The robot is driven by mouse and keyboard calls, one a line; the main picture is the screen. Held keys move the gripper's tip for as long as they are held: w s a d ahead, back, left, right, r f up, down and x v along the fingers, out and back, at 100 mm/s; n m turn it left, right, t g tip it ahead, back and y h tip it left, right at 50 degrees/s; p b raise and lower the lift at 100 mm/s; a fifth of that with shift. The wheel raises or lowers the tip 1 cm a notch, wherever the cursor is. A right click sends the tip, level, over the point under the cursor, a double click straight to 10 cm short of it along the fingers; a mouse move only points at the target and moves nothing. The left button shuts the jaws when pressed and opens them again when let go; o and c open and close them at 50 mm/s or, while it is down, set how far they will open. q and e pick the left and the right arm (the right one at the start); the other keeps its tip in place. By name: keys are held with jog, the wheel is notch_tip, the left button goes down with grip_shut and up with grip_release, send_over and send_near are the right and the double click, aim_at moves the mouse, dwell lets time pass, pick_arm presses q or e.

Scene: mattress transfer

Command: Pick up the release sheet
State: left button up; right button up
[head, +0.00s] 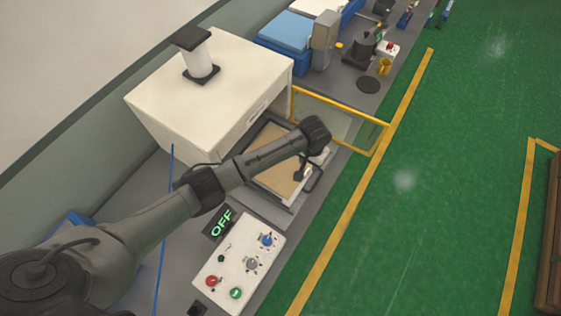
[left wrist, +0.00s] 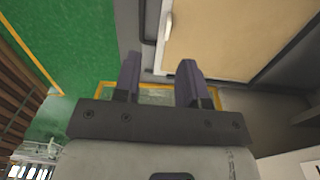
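A tan sheet (head: 270,178), which I take to be the release sheet, lies flat in a dark-edged tray in front of the white press box. My left arm reaches across it, hiding part of it. My left gripper (head: 308,174) is over the tray's right side, close to the sheet's edge. In the left wrist view the two dark fingers (left wrist: 159,68) stand apart with nothing held. There the tan sheet (left wrist: 235,35) lies beyond the fingers, with a pale strip along its left edge. I cannot tell whether the fingers touch anything. My right gripper is not in view.
The white press box (head: 210,90) stands behind the tray. A yellow-framed clear guard (head: 340,122) stands to the tray's upper right. A control panel (head: 239,262) with an "OFF" display (head: 220,223) is nearer. Green floor (head: 430,200) lies to the right.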

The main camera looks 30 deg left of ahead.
pick_arm(q)
jog(key=w+a, duration=0.1)
jog(key=w, duration=0.1)
jog(key=b, duration=0.1)
send_over(307, 171)
jog(key=shift+n, duration=0.3)
jog(key=f, duration=0.8)
jog(key=shift+a, duration=0.2)
jog(key=shift+d+f+b, duration=0.15)
jog(key=shift+f+b, duration=0.5)
jog(key=shift+f, duration=1.85)
grip_shut()
